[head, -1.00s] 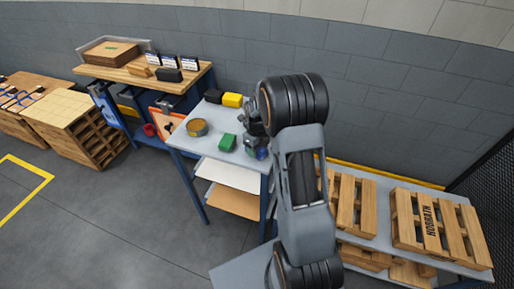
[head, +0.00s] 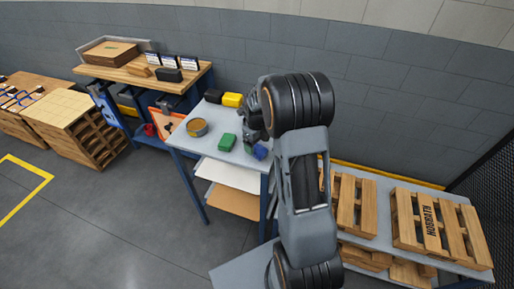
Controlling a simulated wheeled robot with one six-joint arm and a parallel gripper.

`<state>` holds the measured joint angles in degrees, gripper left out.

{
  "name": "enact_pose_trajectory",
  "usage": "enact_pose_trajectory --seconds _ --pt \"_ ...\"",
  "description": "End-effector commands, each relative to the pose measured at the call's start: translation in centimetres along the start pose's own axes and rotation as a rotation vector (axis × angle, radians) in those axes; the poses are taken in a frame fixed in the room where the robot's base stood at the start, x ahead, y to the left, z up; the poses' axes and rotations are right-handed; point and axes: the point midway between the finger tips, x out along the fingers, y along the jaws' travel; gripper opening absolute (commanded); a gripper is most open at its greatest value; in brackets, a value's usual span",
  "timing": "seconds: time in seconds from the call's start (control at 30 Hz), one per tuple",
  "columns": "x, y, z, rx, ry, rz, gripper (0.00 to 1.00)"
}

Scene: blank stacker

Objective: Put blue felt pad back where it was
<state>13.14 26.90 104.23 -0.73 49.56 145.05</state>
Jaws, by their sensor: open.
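A small blue object (head: 260,152), which looks like the blue felt pad, is at the right front edge of the grey table top (head: 205,145). My gripper (head: 254,138) is just above and behind it, partly hidden by my own arm. The gripper is open. I cannot tell whether the blue pad rests on the table or touches the fingers. A green block (head: 227,142) lies to the left of the pad.
A round tan-topped tin (head: 197,127) stands at the table's left. A yellow block (head: 232,100) and a black block (head: 213,96) lie at the back. A wooden-topped bench (head: 140,72) stands behind left. Wooden pallets (head: 436,225) lie at the right.

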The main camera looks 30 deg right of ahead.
Motion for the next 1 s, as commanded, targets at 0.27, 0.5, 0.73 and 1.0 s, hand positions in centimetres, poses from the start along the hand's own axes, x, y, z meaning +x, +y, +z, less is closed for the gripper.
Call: enact_pose_trajectory --seconds 0.27,0.5,0.73,1.0 --pt "-5.4 0.0 0.1 0.000 -0.004 -0.003 0.83" --pt "-8.4 0.0 0.0 0.000 -0.001 -0.001 0.83" --pt "-10.5 1.2 -0.6 -0.159 -0.019 -0.015 0.83" --pt "-13.8 6.1 -3.7 -0.843 -0.073 -0.103 0.83"
